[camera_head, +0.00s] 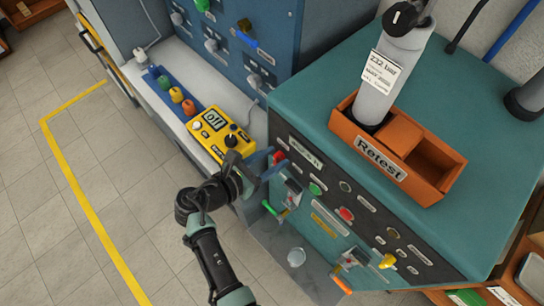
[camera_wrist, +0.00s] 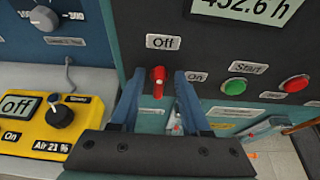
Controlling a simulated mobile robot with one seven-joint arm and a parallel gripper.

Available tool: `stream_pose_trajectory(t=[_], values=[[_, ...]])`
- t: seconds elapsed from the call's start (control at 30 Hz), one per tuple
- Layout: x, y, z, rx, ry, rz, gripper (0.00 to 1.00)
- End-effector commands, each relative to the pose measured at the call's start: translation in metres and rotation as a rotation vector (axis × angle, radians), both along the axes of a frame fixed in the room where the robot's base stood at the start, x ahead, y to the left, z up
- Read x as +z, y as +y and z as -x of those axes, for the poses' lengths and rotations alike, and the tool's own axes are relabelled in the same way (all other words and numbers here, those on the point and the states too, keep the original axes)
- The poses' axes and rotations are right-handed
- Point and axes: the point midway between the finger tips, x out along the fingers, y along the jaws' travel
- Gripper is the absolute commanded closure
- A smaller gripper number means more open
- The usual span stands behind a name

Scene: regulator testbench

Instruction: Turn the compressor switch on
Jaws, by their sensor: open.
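The compressor switch appears to be a small red knob (camera_wrist: 158,82) on the dark panel strip (camera_wrist: 215,60). Its handle stands upright, with an "Off" label above it and an "On" label to its right. My gripper (camera_wrist: 160,88) is open, with one blue finger on each side of the knob; I cannot tell whether either finger touches it. In the head view the red knob (camera_head: 279,156) is at the left end of the teal cabinet's front, with my gripper (camera_head: 275,161) at it. The fingers partly hide that area.
Green (camera_wrist: 236,86) and red (camera_wrist: 295,83) buttons sit right of the switch. A yellow meter (camera_head: 215,132) reading "off" stands on the ledge at the left. Valves with green (camera_head: 269,208) and orange (camera_head: 341,284) handles jut from the cabinet front. An orange "Retest" box (camera_head: 440,190) sits on top.

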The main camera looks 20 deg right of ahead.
Motion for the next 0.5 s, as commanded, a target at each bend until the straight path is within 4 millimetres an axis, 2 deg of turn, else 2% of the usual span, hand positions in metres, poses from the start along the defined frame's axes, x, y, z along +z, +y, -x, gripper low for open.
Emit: stream_pose_trajectory(t=[0.07,0.3,0.33,0.5], values=[[0.0002,0.0002,-0.0001,0.0,0.0,0.0,0.54],[0.0003,0.0005,-0.0001,0.0,-0.001,0.0,0.97],[0.0003,0.0005,-0.0001,0.0,-0.001,0.0,1.0],[0.0003,0.0006,0.0,0.0,0.0,0.0,1.0]])
